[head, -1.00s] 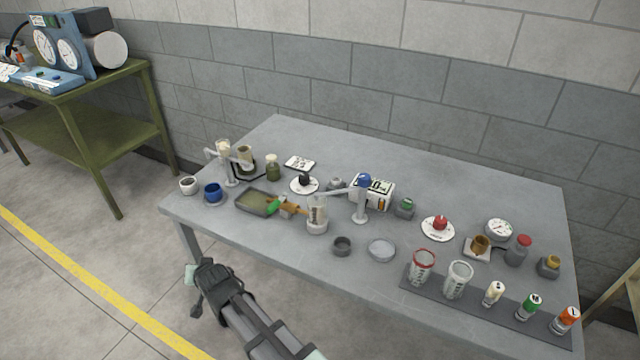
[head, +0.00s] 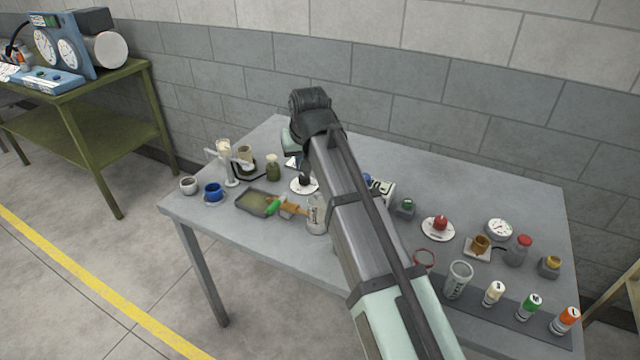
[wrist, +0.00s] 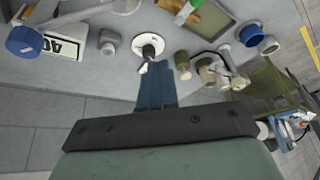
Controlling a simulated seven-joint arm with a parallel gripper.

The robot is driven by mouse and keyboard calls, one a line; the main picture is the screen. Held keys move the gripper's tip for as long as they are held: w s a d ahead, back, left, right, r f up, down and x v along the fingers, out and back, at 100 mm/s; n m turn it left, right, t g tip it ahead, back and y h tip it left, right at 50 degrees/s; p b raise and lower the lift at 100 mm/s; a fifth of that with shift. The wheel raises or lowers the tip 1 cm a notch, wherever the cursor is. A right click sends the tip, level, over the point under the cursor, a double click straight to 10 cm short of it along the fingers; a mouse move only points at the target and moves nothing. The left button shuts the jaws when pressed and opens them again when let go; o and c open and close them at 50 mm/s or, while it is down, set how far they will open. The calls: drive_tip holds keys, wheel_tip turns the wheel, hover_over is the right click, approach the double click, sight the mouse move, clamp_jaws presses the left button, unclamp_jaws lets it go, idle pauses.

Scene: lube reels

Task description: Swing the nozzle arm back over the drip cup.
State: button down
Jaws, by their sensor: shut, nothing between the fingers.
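My gripper (wrist: 157,82) is shut and empty, its dark fingers pointing toward the black knob on a white disc (wrist: 149,46). In the wrist view, a blue-capped stand (wrist: 22,42) has a pale arm (wrist: 65,17) reaching sideways from it; my own arm hides most of this stand in the head view. A second white stand (head: 226,160) with short arms stands at the table's left end. A small white cup (head: 188,186) stands at the left edge, beside a blue cup (head: 213,192). I cannot tell which cup is the drip cup.
An olive jar (head: 273,171) stands close to the disc. Bottles, a gauge (head: 499,229) and a red knob (head: 439,223) fill the right. The back strip is clear.

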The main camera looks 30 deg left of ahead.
drive_tip(key=w+d+r, duration=0.2)
drive_tip(key=d+r, duration=0.1)
drive_tip(key=d, duration=0.1)
wheel_tip(320, 180, down, 10)
drive_tip(key=shift+s+d+h, duration=0.3)
drive_tip(key=shift+d+h, duration=0.05)
drive_tip(key=shift+h, duration=0.05)
idle(0.3)
idle(0.4)
drive_tip(key=s+d+n, duration=0.1)
drive_tip(key=s+d+n+g, duration=0.1)
drive_tip(key=n, duration=0.1)
drive_tip(key=s+d+n+y, duration=0.1)
drive_tip(key=d+n, duration=0.1)
drive_tip(key=shift+s+g, duration=0.2)
drive_tip(key=shift+g, duration=0.2)
drive_tip(key=shift+n, duration=0.8)
drive_tip(key=shift+s+d, duration=0.25)
drive_tip(key=shift+d, duration=0.5)
drive_tip(key=shift+s+d, duration=0.2)
drive_tip(key=shift+d, duration=0.5)
drive_tip(key=shift+s+d, duration=0.25)
drive_tip(key=shift+d, duration=0.5)
